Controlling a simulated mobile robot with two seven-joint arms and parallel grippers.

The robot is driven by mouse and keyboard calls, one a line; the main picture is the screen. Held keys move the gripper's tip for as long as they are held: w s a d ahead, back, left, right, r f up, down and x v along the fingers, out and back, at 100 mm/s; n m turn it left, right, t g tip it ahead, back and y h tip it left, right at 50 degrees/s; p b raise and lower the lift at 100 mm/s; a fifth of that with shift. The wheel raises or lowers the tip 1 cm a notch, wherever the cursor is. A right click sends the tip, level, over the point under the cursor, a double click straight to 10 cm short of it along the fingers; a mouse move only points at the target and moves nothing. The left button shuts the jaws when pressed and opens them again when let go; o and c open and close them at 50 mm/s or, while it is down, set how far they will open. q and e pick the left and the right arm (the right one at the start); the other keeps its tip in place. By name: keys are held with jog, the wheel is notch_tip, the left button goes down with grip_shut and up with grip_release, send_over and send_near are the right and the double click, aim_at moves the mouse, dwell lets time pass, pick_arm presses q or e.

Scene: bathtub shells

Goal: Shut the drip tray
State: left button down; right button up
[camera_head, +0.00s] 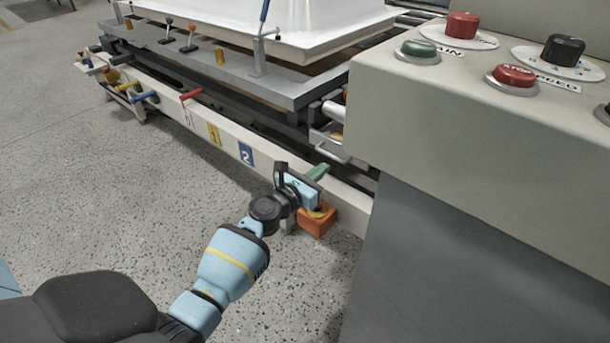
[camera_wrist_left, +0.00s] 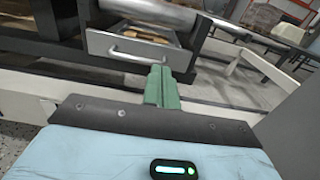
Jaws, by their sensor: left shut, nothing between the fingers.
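The drip tray (camera_head: 327,146) is a grey metal drawer with a bar handle, under the machine frame beside the console in the head view. In the left wrist view the drip tray (camera_wrist_left: 122,45) stands pulled out, with brownish contents showing over its front. My left gripper (camera_head: 319,171) is below and in front of it in the head view. Its green fingers (camera_wrist_left: 161,84) are shut together and empty, pointing at the right part of the tray front. Whether they touch it I cannot tell. My right gripper is not in view.
A grey console (camera_head: 470,120) with red, green and black controls blocks the right side. A pale low rail (camera_head: 225,137) with coloured handles runs under the machine. An orange block (camera_head: 317,222) is beside my left wrist. The speckled floor (camera_head: 120,200) at left is clear.

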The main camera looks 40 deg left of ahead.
pick_arm(q)
jog(key=s+p, duration=0.1)
jog(key=s, duration=0.3)
jog(key=shift+s+a, duration=0.15)
